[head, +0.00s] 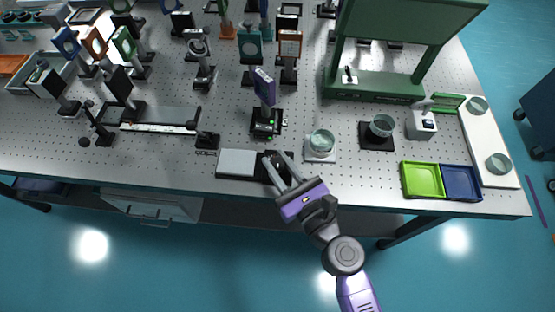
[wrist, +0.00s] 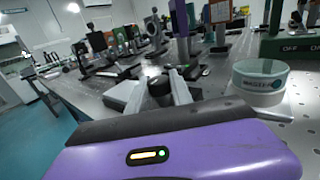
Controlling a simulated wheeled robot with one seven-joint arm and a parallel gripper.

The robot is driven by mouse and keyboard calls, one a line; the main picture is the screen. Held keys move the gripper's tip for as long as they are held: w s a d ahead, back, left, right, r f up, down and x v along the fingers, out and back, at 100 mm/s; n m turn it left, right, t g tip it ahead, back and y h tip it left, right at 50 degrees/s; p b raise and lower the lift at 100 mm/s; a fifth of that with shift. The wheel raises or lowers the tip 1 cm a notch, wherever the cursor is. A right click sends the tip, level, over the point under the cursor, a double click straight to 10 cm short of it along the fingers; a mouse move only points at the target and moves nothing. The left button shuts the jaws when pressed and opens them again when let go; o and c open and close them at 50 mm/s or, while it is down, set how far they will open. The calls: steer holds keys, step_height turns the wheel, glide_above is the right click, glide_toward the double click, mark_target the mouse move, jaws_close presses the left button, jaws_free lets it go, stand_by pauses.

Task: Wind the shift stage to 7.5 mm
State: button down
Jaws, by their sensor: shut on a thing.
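A purple upright plate (head: 264,86) stands on a small black stage (head: 266,121) with green lights, which looks like the shift stage. The purple plate also shows at the top of the wrist view (wrist: 181,18). My gripper (head: 277,160) reaches in over the table's front edge, just in front of this stage. In the wrist view its fingers (wrist: 161,92) are closed on a dark round knob (wrist: 160,86). I cannot tell from the frames how the knob joins the stage. No scale reading is legible.
A flat grey box (head: 237,162) lies just left of my gripper. A glass dish (head: 321,141) on a white base stands to the right; it is close in the wrist view (wrist: 262,83). Green and blue trays (head: 423,180) are farther right. Several optic mounts fill the back left.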

steer(key=shift+m+t+h, duration=0.8)
steer(key=shift+m+h, duration=0.3)
steer(key=shift+h, duration=0.4)
steer(key=shift+m+h+b, duration=0.3)
steer(key=shift+h+b, duration=0.1)
steer(key=shift+h, duration=0.1)
steer(key=shift+m+t+h, duration=0.4)
steer(key=shift+h, duration=0.2)
